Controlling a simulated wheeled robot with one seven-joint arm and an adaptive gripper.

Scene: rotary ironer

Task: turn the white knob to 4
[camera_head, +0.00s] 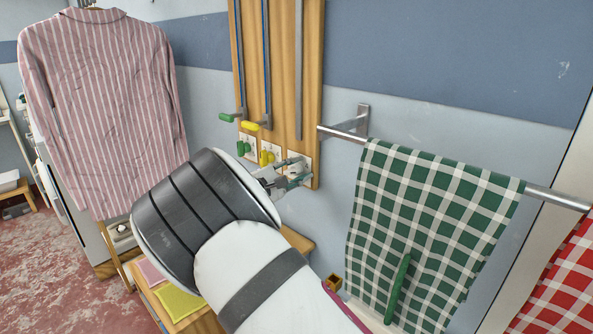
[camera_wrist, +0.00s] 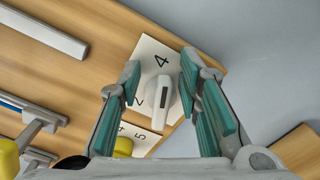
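The white knob (camera_wrist: 160,100) sits on a white plate (camera_wrist: 147,62) on the wooden board, seen in the wrist view. The digits 4 and 2 show on the plate; the rest is covered. The knob's upper end, with a grey mark, lies just below the 4. My gripper (camera_wrist: 161,68) is open, its teal-padded fingers on either side of the knob, with gaps visible to both. In the head view my gripper (camera_head: 287,180) is at the board's lower right corner, in front of the rightmost plate (camera_head: 301,160), and mostly hides the knob there.
A yellow knob (camera_head: 268,156) and a green knob (camera_head: 240,149) sit to the left on the wooden board (camera_head: 281,60). Yellow (camera_head: 250,126) and green (camera_head: 230,116) levers are above them. A metal rail (camera_head: 345,133) with a green checked cloth (camera_head: 425,220) is to the right.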

